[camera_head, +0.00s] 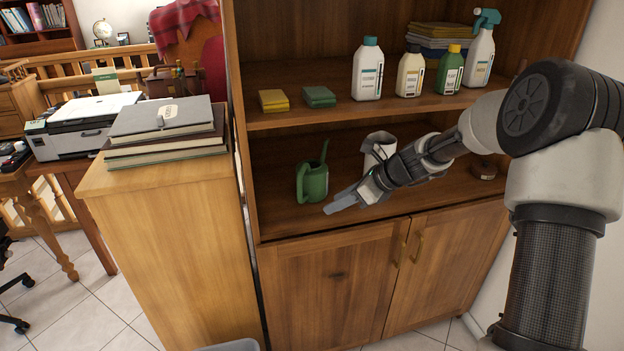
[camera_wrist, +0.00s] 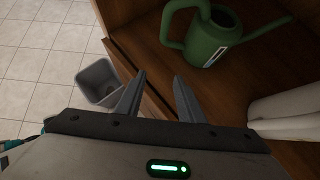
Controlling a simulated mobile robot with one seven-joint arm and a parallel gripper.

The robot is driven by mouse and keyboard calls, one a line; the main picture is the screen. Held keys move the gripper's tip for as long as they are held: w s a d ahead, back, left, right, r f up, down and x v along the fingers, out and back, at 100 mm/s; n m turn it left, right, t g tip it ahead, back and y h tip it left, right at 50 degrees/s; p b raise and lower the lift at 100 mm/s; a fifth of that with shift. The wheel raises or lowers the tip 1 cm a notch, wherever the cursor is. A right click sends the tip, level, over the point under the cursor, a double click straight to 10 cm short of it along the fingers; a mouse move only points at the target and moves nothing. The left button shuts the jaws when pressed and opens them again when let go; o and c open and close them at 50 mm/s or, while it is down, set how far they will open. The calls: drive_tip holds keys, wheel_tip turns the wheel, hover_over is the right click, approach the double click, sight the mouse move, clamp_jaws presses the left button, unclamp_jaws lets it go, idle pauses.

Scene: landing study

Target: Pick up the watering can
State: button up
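The green watering can (camera_head: 313,182) stands upright on the lower shelf of the wooden cabinet, toward its left side. In the wrist view the can (camera_wrist: 214,38) is at the top, beyond my fingers, with its handle at the left and its spout reaching right. My gripper (camera_head: 343,204) is at the front of that shelf, to the right of the can and a little lower in the head view. In the wrist view my gripper (camera_wrist: 156,88) has its two fingers apart with nothing between them. The can is not touched by the fingers in the wrist view.
The upper shelf (camera_head: 300,114) above holds bottles and sponges. A small round item (camera_head: 484,171) sits at the shelf's right. A grey bin (camera_wrist: 99,84) stands on the floor below.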

drive_tip(key=w+a, duration=0.1)
drive_tip(key=a, duration=0.2)
drive_tip(key=w+a, duration=0.2)
drive_tip(key=a, duration=0.1)
drive_tip(key=w+a+b, duration=0.1)
drive_tip(key=w+a, duration=0.1)
drive_tip(key=a, duration=0.1)
drive_tip(key=shift+w, duration=0.1)
drive_tip(key=b+x, duration=0.1)
drive_tip(key=x, duration=0.4)
drive_tip(key=shift+w+a, duration=0.2)
drive_tip(key=shift+a, duration=0.15)
clamp_jaws()
